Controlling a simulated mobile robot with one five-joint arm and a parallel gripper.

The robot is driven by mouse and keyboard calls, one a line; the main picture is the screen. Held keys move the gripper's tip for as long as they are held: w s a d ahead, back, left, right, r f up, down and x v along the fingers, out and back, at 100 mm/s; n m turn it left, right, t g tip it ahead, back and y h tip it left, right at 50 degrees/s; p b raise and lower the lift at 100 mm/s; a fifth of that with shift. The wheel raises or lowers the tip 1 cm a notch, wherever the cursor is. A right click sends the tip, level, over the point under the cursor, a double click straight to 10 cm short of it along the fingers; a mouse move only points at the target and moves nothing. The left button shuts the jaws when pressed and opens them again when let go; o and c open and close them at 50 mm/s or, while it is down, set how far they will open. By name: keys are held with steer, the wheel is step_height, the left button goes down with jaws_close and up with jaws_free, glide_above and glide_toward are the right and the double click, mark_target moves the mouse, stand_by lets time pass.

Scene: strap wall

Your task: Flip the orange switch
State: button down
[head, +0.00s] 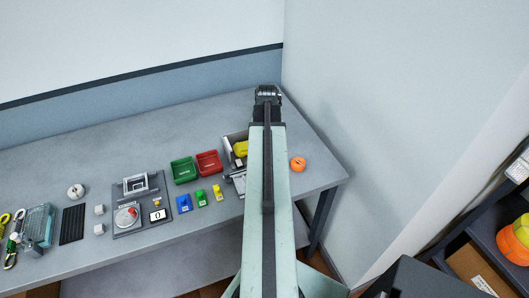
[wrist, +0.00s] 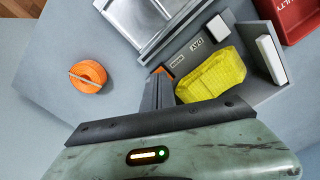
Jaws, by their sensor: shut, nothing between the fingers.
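My gripper (wrist: 158,76) is shut and empty in the wrist view, its dark fingers pointing at the left end of a dark grey panel (wrist: 222,32). A small orange part (wrist: 168,71), which may be the orange switch, shows right beside the fingertips. The fingers hide most of it, so I cannot tell its position or whether they touch it. The panel bears a "DAY" label and a second small label. In the head view my arm covers part of this area, and the end of my arm (head: 267,95) is near the table's far edge.
A yellow basket-like piece (wrist: 212,76) lies close right of my fingers. Red (head: 208,163) and green (head: 184,170) trays stand left of my arm. A wall (head: 400,110) rises on the right.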

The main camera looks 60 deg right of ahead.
step_height(320, 180, up, 6)
steer(key=p, duration=0.5)
steer(key=shift+r, duration=0.1)
steer(key=w+a+n, duration=0.1)
steer(key=w+a, duration=0.5)
steer(key=a, duration=0.1)
steer(key=w+a+n, duration=0.2)
steer(key=w+a, duration=0.4)
steer(key=w+a+n, duration=0.2)
steer(key=w+a, duration=0.4)
steer(key=a, duration=0.1)
steer(key=shift+w+a, duration=0.3)
steer(key=shift+a, duration=0.05)
steer(key=w+a+n, duration=0.1)
steer(key=a+n, duration=0.1)
steer(key=a, duration=0.6)
steer(key=w+a+n, duration=0.2)
steer(key=a, duration=0.7)
steer(key=w+a+n, duration=0.1)
steer(key=a+n, duration=0.1)
steer(key=a, duration=0.7)
steer(key=shift+w, duration=0.3)
steer(key=a, duration=0.1)
steer(key=s+a+n, duration=0.1)
steer(key=a+n, duration=0.1)
steer(key=shift+s+a, duration=0.3)
steer(key=shift+a, duration=0.05)
